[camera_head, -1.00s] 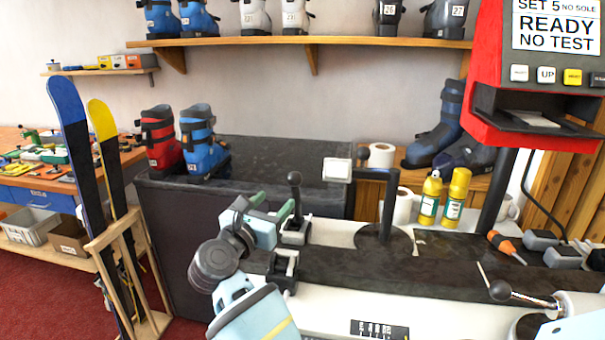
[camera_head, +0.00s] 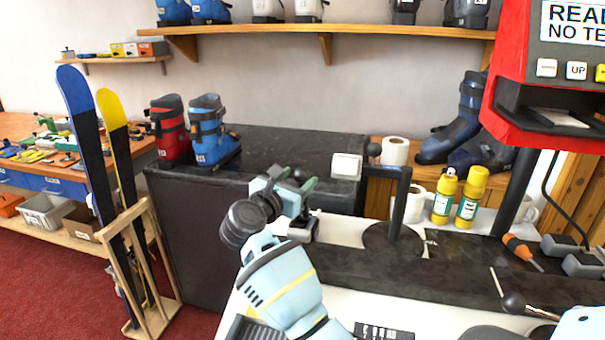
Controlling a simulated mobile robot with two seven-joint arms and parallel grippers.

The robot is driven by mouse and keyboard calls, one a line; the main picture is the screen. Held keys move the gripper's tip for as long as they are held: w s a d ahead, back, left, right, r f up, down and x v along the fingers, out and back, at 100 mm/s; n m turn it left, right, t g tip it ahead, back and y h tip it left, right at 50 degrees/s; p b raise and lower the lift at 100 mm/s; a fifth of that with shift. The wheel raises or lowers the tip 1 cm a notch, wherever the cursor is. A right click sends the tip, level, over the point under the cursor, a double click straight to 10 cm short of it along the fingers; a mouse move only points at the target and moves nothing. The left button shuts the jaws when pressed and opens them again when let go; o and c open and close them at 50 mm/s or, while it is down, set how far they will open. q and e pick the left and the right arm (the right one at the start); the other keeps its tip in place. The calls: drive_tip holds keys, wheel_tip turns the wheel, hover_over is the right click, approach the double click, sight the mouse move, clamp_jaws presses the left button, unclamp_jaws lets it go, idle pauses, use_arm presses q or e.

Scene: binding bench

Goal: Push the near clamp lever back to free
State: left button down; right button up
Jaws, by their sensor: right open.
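I cannot tell for certain which lever is the near clamp's.
Yellow bottles (camera_head: 470,198), an orange screwdriver (camera_head: 521,250) and the red test unit (camera_head: 500,100) are at the right. Red (camera_head: 168,128) and blue boots (camera_head: 210,132) stand behind left.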

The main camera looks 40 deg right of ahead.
drive_tip(key=shift+x, duration=1.4)
drive_tip(key=shift+c, duration=0.4)
clamp_jaws()
